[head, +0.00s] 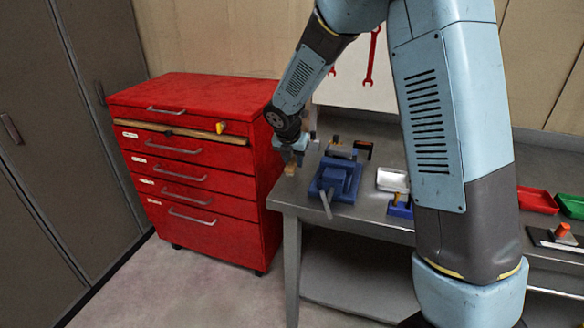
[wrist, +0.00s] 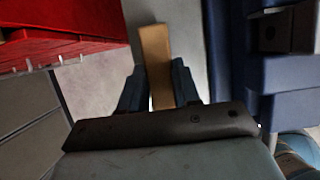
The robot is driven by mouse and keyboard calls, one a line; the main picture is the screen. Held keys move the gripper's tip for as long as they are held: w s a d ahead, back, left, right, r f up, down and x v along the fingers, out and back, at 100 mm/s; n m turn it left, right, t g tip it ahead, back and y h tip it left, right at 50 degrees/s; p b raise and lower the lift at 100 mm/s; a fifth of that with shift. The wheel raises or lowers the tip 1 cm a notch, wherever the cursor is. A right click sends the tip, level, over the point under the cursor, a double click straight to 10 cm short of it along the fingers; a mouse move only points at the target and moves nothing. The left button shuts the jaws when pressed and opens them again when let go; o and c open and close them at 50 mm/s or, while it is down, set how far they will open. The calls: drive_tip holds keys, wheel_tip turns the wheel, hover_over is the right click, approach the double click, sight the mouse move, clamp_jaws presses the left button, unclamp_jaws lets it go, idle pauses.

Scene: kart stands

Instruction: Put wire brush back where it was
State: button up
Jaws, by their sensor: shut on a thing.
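My gripper (head: 292,154) is over the left end of the grey workbench, just left of the blue vise (head: 338,178). In the wrist view my gripper (wrist: 157,78) is shut on a tan, wooden-looking bar, which I take to be the wire brush (wrist: 155,55). The bar points away from the palm between the two dark fingers. In the head view only a small tan end of the brush (head: 290,170) shows below the fingers. No bristles can be made out. I cannot tell whether the brush touches the bench.
A red drawer cabinet (head: 205,190) stands left of the bench, with a wooden strip (head: 180,132) along its front and a yellow item (head: 220,127) there. Red wrenches (head: 371,60) hang behind.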

sight(293, 162)
wheel_tip(293, 162, down, 3)
drive_tip(key=shift+f, duration=0.1)
drive_tip(key=o, duration=1)
